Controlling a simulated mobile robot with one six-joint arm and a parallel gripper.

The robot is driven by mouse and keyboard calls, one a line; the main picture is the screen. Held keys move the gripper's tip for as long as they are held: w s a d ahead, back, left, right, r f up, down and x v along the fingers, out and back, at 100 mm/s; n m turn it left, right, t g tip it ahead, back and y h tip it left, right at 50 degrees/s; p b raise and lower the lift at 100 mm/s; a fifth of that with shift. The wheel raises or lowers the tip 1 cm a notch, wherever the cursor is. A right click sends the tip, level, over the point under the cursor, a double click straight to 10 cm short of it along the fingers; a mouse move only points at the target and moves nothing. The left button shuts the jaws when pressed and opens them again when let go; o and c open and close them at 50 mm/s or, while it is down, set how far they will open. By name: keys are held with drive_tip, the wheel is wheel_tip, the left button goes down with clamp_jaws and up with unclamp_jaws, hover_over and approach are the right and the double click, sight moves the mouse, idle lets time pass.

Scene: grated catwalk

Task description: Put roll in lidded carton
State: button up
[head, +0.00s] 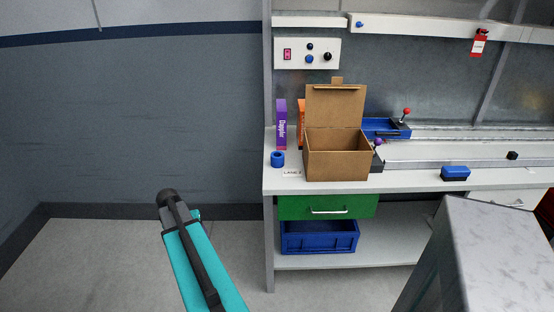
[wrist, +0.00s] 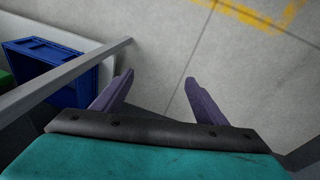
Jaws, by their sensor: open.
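A small blue roll (head: 277,159) stands on the workbench near its left end, just left of the carton. The brown carton (head: 338,165) stands on the bench with its lid (head: 335,103) raised upright at the back. The carton's inside is partly visible from above and I see nothing in it. My gripper (wrist: 158,82) shows in the wrist view with its two purple fingers apart and nothing between them. It points toward the floor in front of the bench, away from the roll and carton. In the head view my teal arm is left of the bench, and the fingers are not visible.
The bench (head: 430,179) has a post at its left end. A purple box (head: 281,125) stands behind the roll. A blue block (head: 455,173) lies to the right. Below are a green drawer (head: 327,206) and a blue crate (head: 319,237). The floor at left is clear.

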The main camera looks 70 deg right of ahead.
drive_tip(key=s+d+r+m+h+p, duration=0.1)
drive_tip(key=s+d+r+m, duration=0.15)
drive_tip(key=d+r, duration=0.6)
drive_tip(key=s+d+r+m+h, duration=0.15)
drive_tip(key=s+d+r, duration=0.25)
drive_tip(key=d+r, duration=0.4)
drive_tip(key=m+h+p, duration=0.1)
drive_tip(key=m, duration=0.4)
approach(274, 157)
drive_tip(key=shift+d+r+g, duration=0.2)
drive_tip(key=shift+r+g, duration=0.1)
drive_tip(key=shift+r, duration=0.65)
drive_tip(key=shift+p+x, duration=0.65)
drive_tip(key=shift+x, duration=3.65)
drive_tip(key=shift+d+f, duration=0.1)
drive_tip(key=shift+p+x, duration=0.8)
drive_tip(key=shift+x, duration=1.65)
drive_tip(key=shift+w, duration=0.1)
